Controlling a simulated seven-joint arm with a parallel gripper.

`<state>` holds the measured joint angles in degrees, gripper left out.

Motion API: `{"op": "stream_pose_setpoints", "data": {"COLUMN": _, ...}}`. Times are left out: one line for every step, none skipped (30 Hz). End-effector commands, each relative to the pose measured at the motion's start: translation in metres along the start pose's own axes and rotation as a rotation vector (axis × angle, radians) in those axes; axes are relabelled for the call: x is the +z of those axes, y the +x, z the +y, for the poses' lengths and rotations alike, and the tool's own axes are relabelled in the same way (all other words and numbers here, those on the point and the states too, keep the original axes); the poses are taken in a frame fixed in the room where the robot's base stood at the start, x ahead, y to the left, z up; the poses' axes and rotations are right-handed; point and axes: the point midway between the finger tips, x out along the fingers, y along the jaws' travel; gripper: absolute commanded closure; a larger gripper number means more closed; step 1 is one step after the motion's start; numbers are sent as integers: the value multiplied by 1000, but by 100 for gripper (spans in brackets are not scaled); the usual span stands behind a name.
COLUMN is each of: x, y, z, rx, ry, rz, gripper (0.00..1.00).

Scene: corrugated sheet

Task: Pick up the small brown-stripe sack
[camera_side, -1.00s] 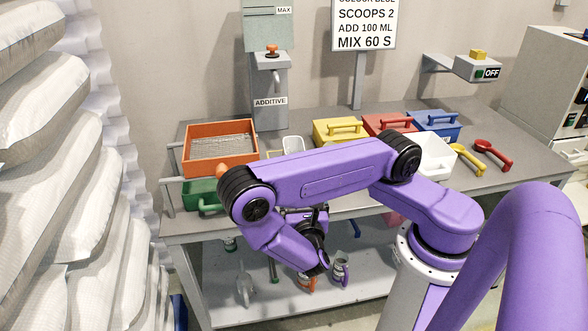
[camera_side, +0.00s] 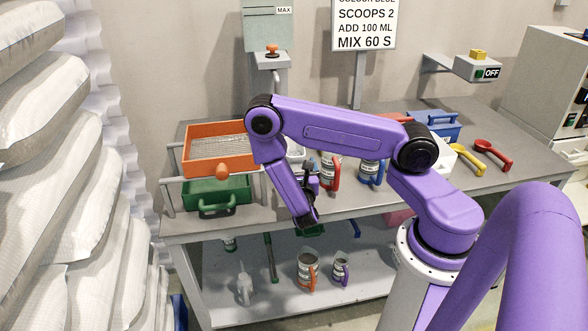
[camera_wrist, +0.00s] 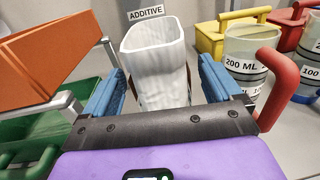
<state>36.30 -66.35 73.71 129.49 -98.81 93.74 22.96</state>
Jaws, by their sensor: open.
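The sack is a white, open-topped bag (camera_wrist: 155,62) standing upright on the bench in the wrist view, with a little brown showing at its side edges. Its lower part is hidden behind my gripper's body. My gripper (camera_wrist: 160,78) is open, with one blue finger to the left of the bag and the other to the right. I cannot tell whether either finger touches it. In the side view only a pale part of the bag (camera_side: 295,150) shows behind my arm, and the fingertips are mostly hidden.
An orange sieve tray (camera_side: 192,167) and a green bin (camera_side: 228,190) stand left of the bag. A red-handled jug (camera_wrist: 246,64) stands close on the right, with a blue-handled jug (camera_side: 372,172) beyond. The additive dispenser (camera_side: 270,78) is behind. Several sacks (camera_side: 60,190) are stacked far left.

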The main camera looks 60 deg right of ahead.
Motion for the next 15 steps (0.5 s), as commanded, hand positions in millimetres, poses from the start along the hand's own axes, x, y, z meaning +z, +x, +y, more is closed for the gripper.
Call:
{"op": "stream_pose_setpoints", "data": {"x": 2, "y": 8, "z": -1, "rx": -5, "ry": 3, "rz": -2, "gripper": 8}}
{"op": "stream_pose_setpoints", "data": {"x": 2, "y": 12, "z": -1, "rx": -4, "ry": 3, "rz": -1, "gripper": 8}}
{"op": "stream_pose_setpoints", "data": {"x": 2, "y": 17, "z": -1, "rx": -4, "ry": 2, "rz": -1, "gripper": 8}}
{"op": "stream_pose_setpoints", "data": {"x": 1, "y": 20, "z": 0, "rx": -3, "ry": 3, "rz": 0, "gripper": 8}}
{"op": "stream_pose_setpoints", "data": {"x": 2, "y": 23, "z": -1, "rx": -4, "ry": 2, "rz": 0, "gripper": 8}}
{"op": "stream_pose_setpoints", "data": {"x": 2, "y": 26, "z": -1, "rx": -3, "ry": 1, "rz": 0, "gripper": 8}}
{"op": "stream_pose_setpoints", "data": {"x": 2, "y": 27, "z": 0, "rx": -1, "ry": 0, "rz": 0, "gripper": 8}}
{"op": "stream_pose_setpoints", "data": {"x": 2, "y": 28, "z": 0, "rx": -1, "ry": 0, "rz": -1, "gripper": 8}}
{"op": "stream_pose_setpoints", "data": {"x": 2, "y": 28, "z": 0, "rx": 0, "ry": -1, "rz": -1, "gripper": 8}}
{"op": "stream_pose_setpoints", "data": {"x": 2, "y": 28, "z": 0, "rx": 0, "ry": -1, "rz": -1, "gripper": 8}}
{"op": "stream_pose_setpoints", "data": {"x": 2, "y": 28, "z": 0, "rx": 1, "ry": -1, "rz": -1, "gripper": 8}}
{"op": "stream_pose_setpoints", "data": {"x": 2, "y": 28, "z": 0, "rx": 1, "ry": -1, "rz": -1, "gripper": 8}}
{"op": "stream_pose_setpoints", "data": {"x": 2, "y": 28, "z": 0, "rx": 1, "ry": -1, "rz": -1, "gripper": 8}}
{"op": "stream_pose_setpoints", "data": {"x": 2, "y": 28, "z": 0, "rx": 1, "ry": -1, "rz": -1, "gripper": 8}}
{"op": "stream_pose_setpoints", "data": {"x": 2, "y": 28, "z": 0, "rx": 1, "ry": -1, "rz": -1, "gripper": 12}}
